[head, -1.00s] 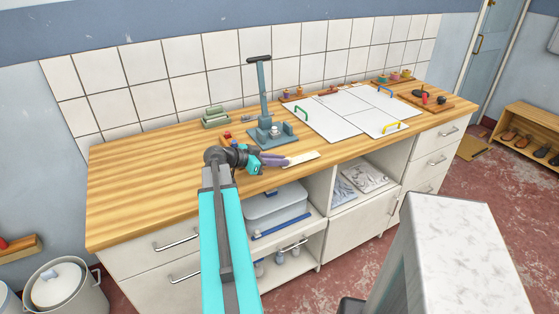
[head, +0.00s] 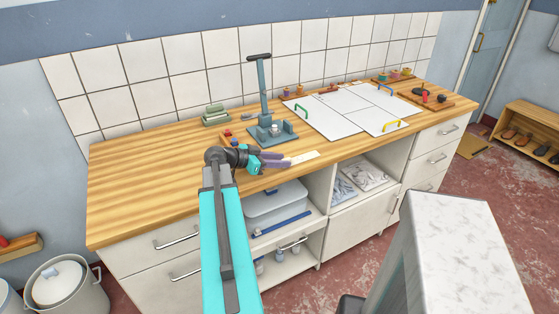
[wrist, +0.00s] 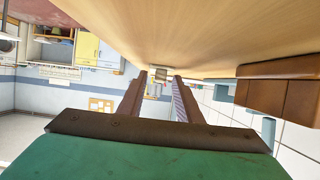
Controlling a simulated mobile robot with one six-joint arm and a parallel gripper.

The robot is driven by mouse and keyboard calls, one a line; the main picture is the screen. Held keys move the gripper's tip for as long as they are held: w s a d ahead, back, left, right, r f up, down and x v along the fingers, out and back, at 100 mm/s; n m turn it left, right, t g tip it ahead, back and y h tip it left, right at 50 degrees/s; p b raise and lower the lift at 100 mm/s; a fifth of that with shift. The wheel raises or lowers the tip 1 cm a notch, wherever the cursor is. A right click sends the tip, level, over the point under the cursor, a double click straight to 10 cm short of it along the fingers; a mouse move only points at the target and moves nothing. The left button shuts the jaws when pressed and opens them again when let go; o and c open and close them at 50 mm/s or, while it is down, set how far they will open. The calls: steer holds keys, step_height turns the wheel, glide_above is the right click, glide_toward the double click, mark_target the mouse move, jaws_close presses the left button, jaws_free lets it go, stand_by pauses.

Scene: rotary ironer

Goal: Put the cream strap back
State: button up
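The cream strap (head: 305,157) looks like a flat pale strip lying on the wooden worktop (head: 150,185) near its front edge. My gripper (head: 284,162) is low over the worktop, with its purple fingers at the strap's left end. In the wrist view my gripper (wrist: 160,77) has its fingers apart, with a visible gap. A small pale object (wrist: 158,73) shows beyond the fingertips; I cannot tell whether it is the strap. Contact between fingers and strap cannot be made out.
A blue-grey stand with a T-handle (head: 264,90) stands behind my gripper. White panels with coloured handles (head: 350,108) lie to its right. A green stack (head: 214,115) and small coloured blocks (head: 228,137) are at the back. The left worktop is clear.

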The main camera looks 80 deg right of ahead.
steer(key=shift+r, duration=0.1)
steer(key=b+v, duration=0.2)
steer(key=v, duration=0.9)
steer(key=shift+w+a+b, duration=0.15)
steer(key=shift+w+b, duration=0.05)
steer(key=shift+b, duration=0.1)
steer(key=shift+w+a+r, duration=0.1)
steer(key=shift+w+a, duration=0.1)
